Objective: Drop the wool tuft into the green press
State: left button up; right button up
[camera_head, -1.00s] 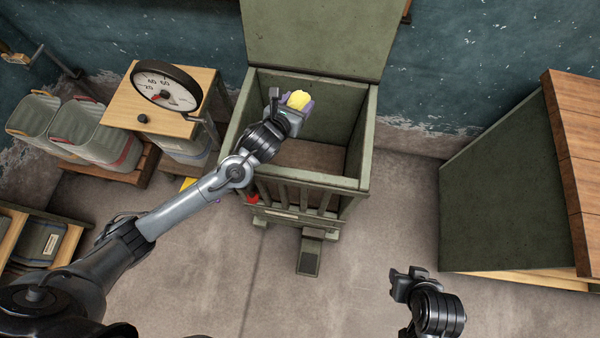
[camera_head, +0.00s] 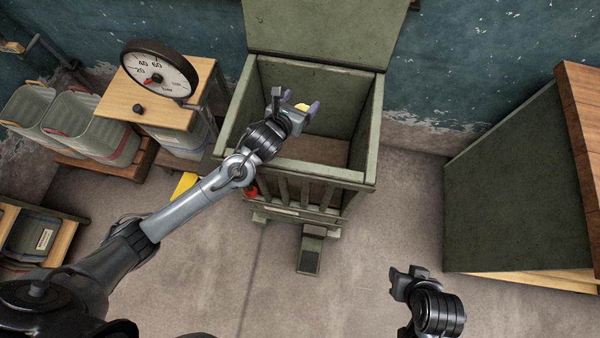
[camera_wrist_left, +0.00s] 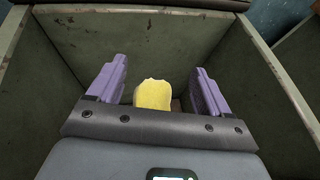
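The yellow wool tuft (camera_head: 302,106) shows between and below the fingers of my left gripper (camera_head: 299,104), over the inside of the green press (camera_head: 368,130). In the left wrist view the tuft (camera_wrist_left: 153,95) has clear gaps to both purple fingers, so the left gripper (camera_wrist_left: 161,80) is open and not holding it. The tuft appears to be in the air within the press; its exact height cannot be told. The press lid (camera_head: 320,35) stands open at the back. My right gripper (camera_head: 408,278) is at the lower right, far from the press; its finger opening is unclear.
A dial scale (camera_head: 160,72) on a wooden stand (camera_head: 180,113) is left of the press. Grey bins (camera_head: 100,127) stand farther left. A green cabinet with a wooden top (camera_head: 515,185) is at the right. Floor between press and cabinet is clear.

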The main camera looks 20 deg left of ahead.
pick_arm(q)
jog(key=shift+o, duration=0.7)
jog(key=d+p+v, duration=0.1)
jog(key=v, duration=0.9)
jog(key=shift+s+a+r, duration=0.2)
jog(key=shift+s+a, duration=0.2)
jog(key=shift+a, duration=0.05)
jog(key=shift+r, duration=0.1)
